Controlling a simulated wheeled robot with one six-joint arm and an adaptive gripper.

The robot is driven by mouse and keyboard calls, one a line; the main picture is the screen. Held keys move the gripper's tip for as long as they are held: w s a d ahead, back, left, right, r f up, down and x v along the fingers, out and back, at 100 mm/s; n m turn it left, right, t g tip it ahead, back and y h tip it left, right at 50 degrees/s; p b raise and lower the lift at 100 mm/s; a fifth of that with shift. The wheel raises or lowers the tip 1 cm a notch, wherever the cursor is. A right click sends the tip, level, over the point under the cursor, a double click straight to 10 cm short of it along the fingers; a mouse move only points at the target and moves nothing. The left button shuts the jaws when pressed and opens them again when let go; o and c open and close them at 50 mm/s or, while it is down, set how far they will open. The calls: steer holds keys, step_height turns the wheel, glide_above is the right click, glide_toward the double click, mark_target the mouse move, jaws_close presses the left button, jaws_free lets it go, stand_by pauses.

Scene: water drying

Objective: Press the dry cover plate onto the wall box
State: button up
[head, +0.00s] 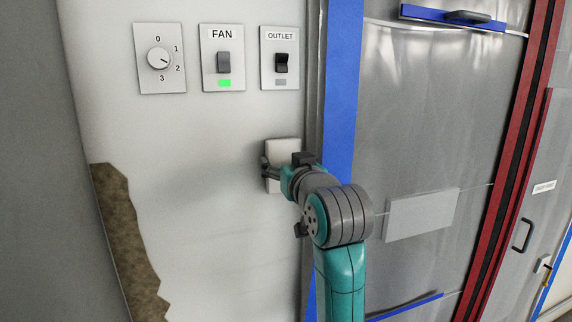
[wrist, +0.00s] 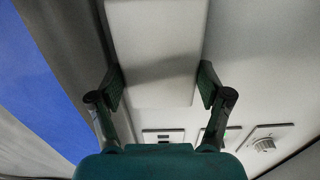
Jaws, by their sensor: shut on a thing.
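The white cover plate (head: 284,150) is in front of the wall below the OUTLET switch, partly hidden by my gripper (head: 274,172). In the wrist view, my gripper (wrist: 160,88) has one finger at each side edge of the plate (wrist: 155,35) and is shut on it. The plate looks roughly parallel to the wall. The wall box is not visible; the plate and gripper cover that area. I cannot tell whether the plate touches the box or sits a little off the wall.
Above are a dial (head: 159,58), a FAN switch (head: 223,62) with a green light, and an OUTLET switch (head: 280,63) with a grey indicator. A blue strip (head: 342,80) and plastic sheeting stand close on the right. A brown torn wall patch (head: 125,230) is lower left.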

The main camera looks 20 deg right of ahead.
steer(key=shift+w, duration=0.45)
stand_by(0.3)
steer(key=o, duration=1.1)
